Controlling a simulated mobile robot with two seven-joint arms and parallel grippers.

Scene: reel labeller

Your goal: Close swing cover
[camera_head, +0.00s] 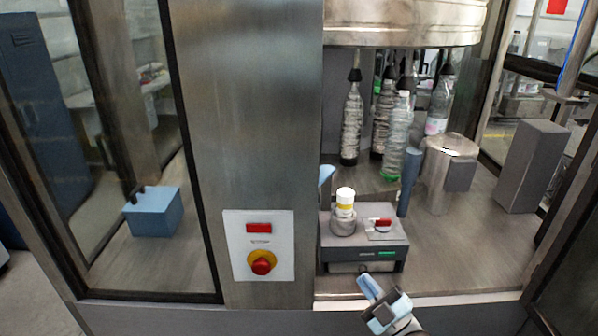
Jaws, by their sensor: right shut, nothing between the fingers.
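My right gripper (371,287) is at the bottom centre, in front of the machine's lower sill. Its light-blue fingers are shut with nothing between them. My left gripper is not in view. The machine has a framed clear panel (150,255) on the left and an opening right of the steel column (255,130). I cannot tell for sure which part is the swing cover. A blue-grey upright piece (408,180) stands inside the opening, apart from my gripper. A small light-blue piece (326,176) shows at the column's right edge.
Clear bottles (397,135) hang behind. A red stop button (262,263) is on the column.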

